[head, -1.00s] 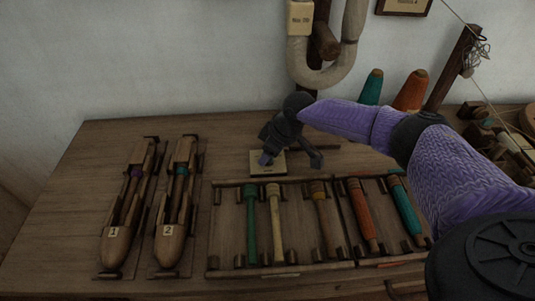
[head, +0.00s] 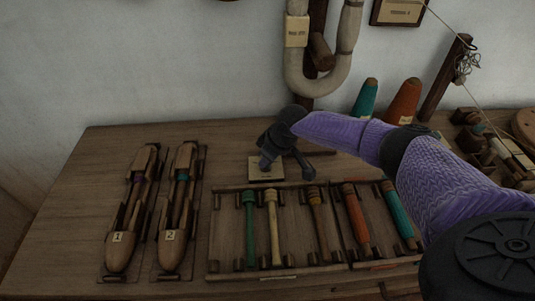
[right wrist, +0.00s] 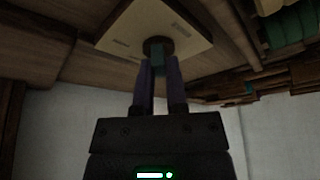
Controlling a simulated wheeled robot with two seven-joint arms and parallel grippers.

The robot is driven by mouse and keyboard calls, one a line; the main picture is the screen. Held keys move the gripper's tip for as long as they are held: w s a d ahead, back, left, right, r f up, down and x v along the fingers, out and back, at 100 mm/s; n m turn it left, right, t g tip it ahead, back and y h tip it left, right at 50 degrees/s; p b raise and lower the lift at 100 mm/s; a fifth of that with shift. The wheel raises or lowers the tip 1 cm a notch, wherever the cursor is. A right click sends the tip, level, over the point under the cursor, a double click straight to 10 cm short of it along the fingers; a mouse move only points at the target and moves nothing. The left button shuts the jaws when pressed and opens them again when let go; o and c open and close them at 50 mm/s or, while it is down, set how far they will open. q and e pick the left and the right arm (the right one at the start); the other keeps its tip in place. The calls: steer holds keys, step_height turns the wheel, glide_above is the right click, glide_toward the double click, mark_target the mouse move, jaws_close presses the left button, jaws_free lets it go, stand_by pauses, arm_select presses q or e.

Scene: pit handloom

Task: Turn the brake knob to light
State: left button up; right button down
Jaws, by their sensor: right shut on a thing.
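A pale square plate (head: 260,176) with small labels too small to read lies on the wooden bench behind the bobbin tray. In the right wrist view the plate (right wrist: 187,28) carries the brake knob (right wrist: 158,45), a dark round base with a teal part. My right gripper (head: 265,164) is down at the plate. Its two purple fingers (right wrist: 158,72) are shut on the knob's teal part. The fingers hide much of the knob, and I cannot tell which label it points at. My left gripper is not in view.
Two wooden shuttles (head: 124,222) lie at the left. A divided tray (head: 296,271) of several coloured bobbins is in front of the plate. Teal and orange cones (head: 402,101) stand behind my right arm. The bench's back left corner is clear.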

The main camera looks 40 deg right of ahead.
steer(key=m+h+p, duration=0.1)
steer(key=m+p, duration=0.3)
steer(key=p, duration=0.1)
steer(key=shift+a+r+h, duration=0.1)
steer(key=shift+r+h, duration=0.1)
steer(key=shift+h, duration=0.2)
steer(key=shift+m+p, duration=0.3)
steer(key=shift+m, duration=0.4)
steer(key=shift+f+m+h+p, duration=0.15)
steer(key=shift+m+h+p, duration=0.45)
steer(key=shift+m, duration=0.6)
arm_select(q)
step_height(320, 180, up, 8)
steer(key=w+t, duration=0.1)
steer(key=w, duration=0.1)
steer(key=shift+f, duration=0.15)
arm_select(e)
steer(key=shift+m+g+h, duration=0.3)
steer(key=shift+m+h, duration=0.1)
steer(key=shift+m, duration=0.6)
arm_select(q)
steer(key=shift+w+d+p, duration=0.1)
steer(key=shift+p, duration=0.2)
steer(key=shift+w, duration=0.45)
arm_select(e)
steer(key=shift+m, duration=0.3)
steer(key=c, duration=0.7)
jaws_free()
steer(key=shift+f, duration=0.1)
